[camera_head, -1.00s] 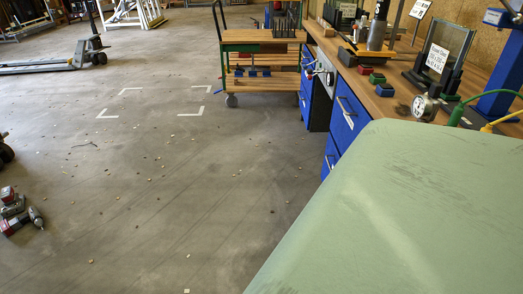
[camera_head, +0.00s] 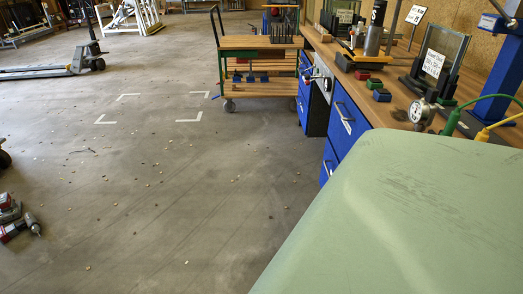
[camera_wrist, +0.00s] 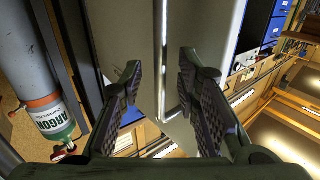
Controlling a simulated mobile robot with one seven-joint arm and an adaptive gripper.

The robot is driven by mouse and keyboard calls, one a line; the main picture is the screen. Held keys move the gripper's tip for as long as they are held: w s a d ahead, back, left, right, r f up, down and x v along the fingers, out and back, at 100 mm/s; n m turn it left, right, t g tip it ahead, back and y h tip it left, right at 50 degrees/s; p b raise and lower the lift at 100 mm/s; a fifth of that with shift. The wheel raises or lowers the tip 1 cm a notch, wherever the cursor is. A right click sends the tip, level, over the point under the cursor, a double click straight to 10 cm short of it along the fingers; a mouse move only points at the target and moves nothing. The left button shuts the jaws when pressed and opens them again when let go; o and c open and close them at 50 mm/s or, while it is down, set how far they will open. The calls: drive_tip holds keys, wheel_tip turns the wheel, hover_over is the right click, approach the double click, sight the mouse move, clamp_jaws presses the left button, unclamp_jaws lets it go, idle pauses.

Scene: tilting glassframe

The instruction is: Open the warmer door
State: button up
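In the wrist view, a pale grey-green upright panel (camera_wrist: 122,40) and a second pale panel (camera_wrist: 205,40) stand ahead of my gripper. A narrow bright vertical strip (camera_wrist: 163,45) runs between them; I cannot tell whether it is a door edge, a handle or a gap. My gripper (camera_wrist: 160,82) is open, its dark ridged fingers on either side of that strip. No contact is clear. A large pale green surface (camera_head: 410,215) fills the lower right of the head view; I cannot tell whether it belongs to the warmer. My gripper is not in the head view.
A workbench (camera_head: 400,92) with blue drawers (camera_head: 347,125) runs along the right. A wooden trolley (camera_head: 258,88) stands beyond it. A cylinder labelled ARGON (camera_wrist: 45,110) stands left in the wrist view. A red drill (camera_head: 20,228) lies at left; the middle floor is mostly clear.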

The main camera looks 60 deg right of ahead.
drive_tip(key=v, duration=1)
drive_tip(key=shift+r, duration=0.15)
